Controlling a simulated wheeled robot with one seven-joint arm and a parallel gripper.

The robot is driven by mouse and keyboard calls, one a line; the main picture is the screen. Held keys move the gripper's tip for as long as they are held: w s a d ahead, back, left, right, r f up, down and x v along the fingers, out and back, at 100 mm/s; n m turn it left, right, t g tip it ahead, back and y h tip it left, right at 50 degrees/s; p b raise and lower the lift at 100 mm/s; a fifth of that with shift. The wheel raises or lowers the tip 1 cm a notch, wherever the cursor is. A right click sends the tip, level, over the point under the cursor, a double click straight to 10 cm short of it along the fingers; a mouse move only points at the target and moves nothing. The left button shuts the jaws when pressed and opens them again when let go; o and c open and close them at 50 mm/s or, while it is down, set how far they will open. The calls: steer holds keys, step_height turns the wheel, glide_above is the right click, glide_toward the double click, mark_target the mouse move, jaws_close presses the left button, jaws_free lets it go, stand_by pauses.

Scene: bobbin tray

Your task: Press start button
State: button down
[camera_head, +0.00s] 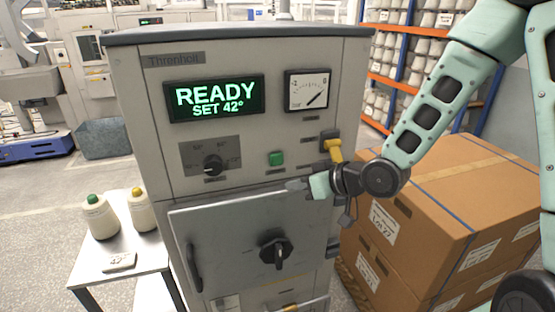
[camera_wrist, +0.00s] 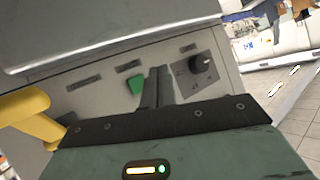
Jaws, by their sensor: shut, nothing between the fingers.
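The green square start button (camera_head: 276,158) sits on the front panel of the grey machine (camera_head: 150,120), below the gauge. My gripper (camera_head: 290,186) is shut and empty, in front of the panel, a little below and to the right of the button. In the wrist view the green button (camera_wrist: 136,85) shows just left of my shut fingers (camera_wrist: 158,88). The fingers and button appear apart. The display (camera_head: 214,98) reads READY, SET 42°.
A yellow-handled lever (camera_head: 333,147) is close to my wrist on the right. A black dial (camera_head: 212,163) is left of the button. A door with a black knob (camera_head: 275,252) lies below.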

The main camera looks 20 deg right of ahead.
steer(key=p, duration=0.1)
glide_toward(273, 164)
steer(key=shift+s+a+f+x, duration=0.1)
steer(key=shift+s+x, duration=0.05)
steer(key=shift+x, duration=0.7)
steer(key=shift+s+a+f+x, duration=0.1)
steer(key=shift+s+x, duration=0.05)
steer(key=shift+x, duration=0.75)
steer(key=shift+s+a+f+x, duration=0.1)
steer(key=shift+x, duration=0.75)
steer(key=shift+w, duration=0.35)
steer(key=shift+w, duration=0.5)
stand_by(0.8)
steer(key=shift+s, duration=0.9)
steer(key=shift+s, duration=2.5)
